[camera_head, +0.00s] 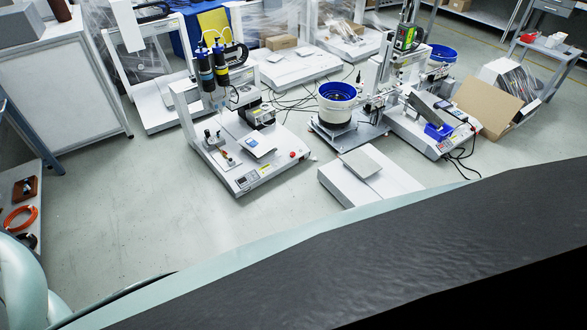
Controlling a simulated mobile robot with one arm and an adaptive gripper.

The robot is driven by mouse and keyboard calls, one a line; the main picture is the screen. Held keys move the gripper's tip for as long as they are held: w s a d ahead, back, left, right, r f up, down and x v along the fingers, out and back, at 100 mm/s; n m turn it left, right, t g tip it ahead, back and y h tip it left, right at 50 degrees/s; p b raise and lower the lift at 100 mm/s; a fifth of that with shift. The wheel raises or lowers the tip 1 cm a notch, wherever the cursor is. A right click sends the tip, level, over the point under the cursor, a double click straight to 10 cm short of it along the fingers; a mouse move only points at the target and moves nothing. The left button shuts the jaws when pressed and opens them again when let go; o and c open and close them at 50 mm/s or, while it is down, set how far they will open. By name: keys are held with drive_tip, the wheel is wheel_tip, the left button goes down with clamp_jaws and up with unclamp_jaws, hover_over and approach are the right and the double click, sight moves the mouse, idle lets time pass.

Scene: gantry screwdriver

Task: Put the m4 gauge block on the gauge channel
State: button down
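I cannot make out the m4 gauge block or the gauge channel for certain in the head view. A gantry screwdriver machine (240,176) with a white base stands on the floor left of centre. Two blue-and-black cylinders (213,72) are mounted on its gantry. A small fixture (226,158) with a tan part sits at the left of its base. A blue-screened device (260,146) lies to the right of the fixture. My gripper is not in view, so what it holds cannot be seen.
A flat grey piece (360,162) lies on a low white box (352,190). A blue-topped bowl feeder (338,103) and another machine (432,125) stand to the right. A white cabinet (62,90) and a shelf stand left. Bare floor (165,200) lies between. A dark, pale-edged surface fills the lower right.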

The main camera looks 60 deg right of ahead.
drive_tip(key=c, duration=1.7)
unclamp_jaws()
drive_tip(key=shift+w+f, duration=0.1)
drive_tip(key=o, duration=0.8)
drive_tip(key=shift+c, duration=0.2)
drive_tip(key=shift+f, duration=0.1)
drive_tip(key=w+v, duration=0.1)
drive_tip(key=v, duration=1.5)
